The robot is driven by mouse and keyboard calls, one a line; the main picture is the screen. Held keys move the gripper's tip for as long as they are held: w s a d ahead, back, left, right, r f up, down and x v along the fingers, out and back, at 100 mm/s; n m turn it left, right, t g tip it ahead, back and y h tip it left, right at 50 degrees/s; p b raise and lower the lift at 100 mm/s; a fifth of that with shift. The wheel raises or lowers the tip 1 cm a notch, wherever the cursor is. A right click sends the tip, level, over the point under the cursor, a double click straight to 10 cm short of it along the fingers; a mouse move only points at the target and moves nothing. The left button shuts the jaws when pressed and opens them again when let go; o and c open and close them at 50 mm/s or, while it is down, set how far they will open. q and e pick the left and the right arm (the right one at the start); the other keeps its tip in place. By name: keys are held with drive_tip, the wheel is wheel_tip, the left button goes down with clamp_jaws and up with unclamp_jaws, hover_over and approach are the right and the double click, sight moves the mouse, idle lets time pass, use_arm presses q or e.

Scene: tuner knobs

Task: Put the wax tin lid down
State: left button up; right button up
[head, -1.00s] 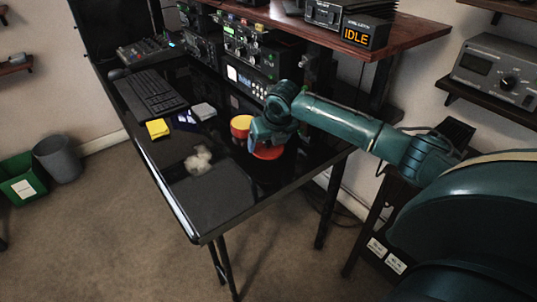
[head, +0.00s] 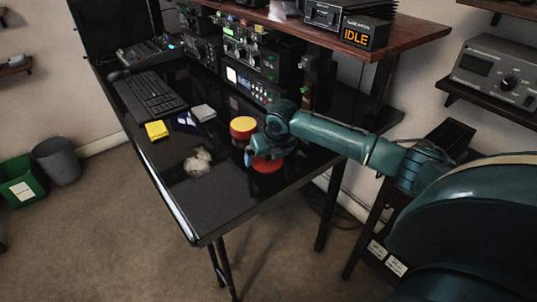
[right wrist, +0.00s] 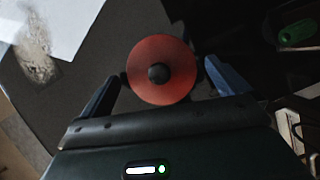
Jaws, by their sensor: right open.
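The wax tin lid (head: 267,165) is a red disc on the dark desk, right of the pale fluffy clump. In the right wrist view the lid (right wrist: 178,82) shows face-on with a dark round knob at its centre. My right gripper (head: 263,155) is right above the lid and partly covers it. Its two fingers (right wrist: 162,82) stand apart on either side of the lid; I cannot tell whether they touch its rim. A round yellow and red tin (head: 242,127) stands behind the lid. My left gripper is not in view.
A keyboard (head: 150,95), a yellow pad (head: 157,130) and a pale fluffy clump (head: 198,163) are on the desk to the left. Radio gear (head: 250,78) stands along the back under a wooden shelf (head: 420,30). The front desk corner (head: 215,205) is clear.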

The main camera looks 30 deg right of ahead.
drive_tip(key=p+v, duration=0.1)
drive_tip(key=v, duration=1.1)
drive_tip(key=shift+p, duration=0.3)
drive_tip(key=shift+f, duration=0.1)
